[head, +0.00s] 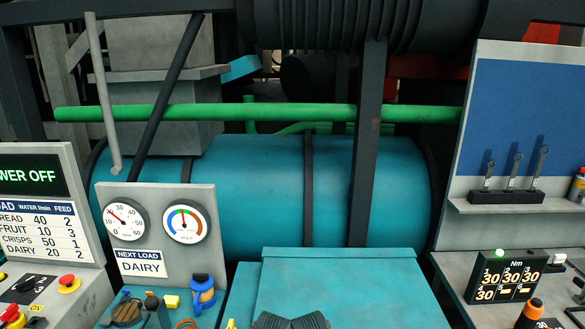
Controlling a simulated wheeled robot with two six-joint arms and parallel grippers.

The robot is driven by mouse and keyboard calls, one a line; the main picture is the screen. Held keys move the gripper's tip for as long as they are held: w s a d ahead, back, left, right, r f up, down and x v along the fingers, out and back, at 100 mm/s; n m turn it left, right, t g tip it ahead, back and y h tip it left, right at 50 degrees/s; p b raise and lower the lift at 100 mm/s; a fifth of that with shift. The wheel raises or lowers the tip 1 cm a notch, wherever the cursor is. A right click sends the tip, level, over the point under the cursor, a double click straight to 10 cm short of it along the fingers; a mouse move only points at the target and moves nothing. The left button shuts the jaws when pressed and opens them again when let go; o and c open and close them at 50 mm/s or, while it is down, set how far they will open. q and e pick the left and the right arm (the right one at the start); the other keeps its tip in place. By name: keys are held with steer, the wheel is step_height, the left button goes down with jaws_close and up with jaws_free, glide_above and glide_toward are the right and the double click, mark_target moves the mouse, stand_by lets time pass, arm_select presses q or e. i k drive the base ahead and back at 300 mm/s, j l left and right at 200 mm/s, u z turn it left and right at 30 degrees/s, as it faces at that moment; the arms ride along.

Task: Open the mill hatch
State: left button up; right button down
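The mill shows as a large teal drum (250,180) lying across the middle, with dark bands around it. In front of it stands a teal box-like housing (340,285) with a flat, closed-looking top. I cannot tell for sure which panel is the hatch, and no open hatch shows. A dark ridged piece (291,321) is cut off by the bottom edge in front of the housing; what it is cannot be told. Neither of my grippers can be made out in the head view.
A gauge panel (155,220) reading "NEXT LOAD DAIRY" stands left of the housing. A "POWER OFF" console (60,285) is at far left. A torque display (507,278) and a shelf (510,206) with small tools are at right. A green pipe (270,112) and dark post (367,150) cross the drum.

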mark_target(385, 294)
steer(key=k+l, duration=0.7)
steer(key=l, duration=0.2)
steer(key=z, duration=0.05)
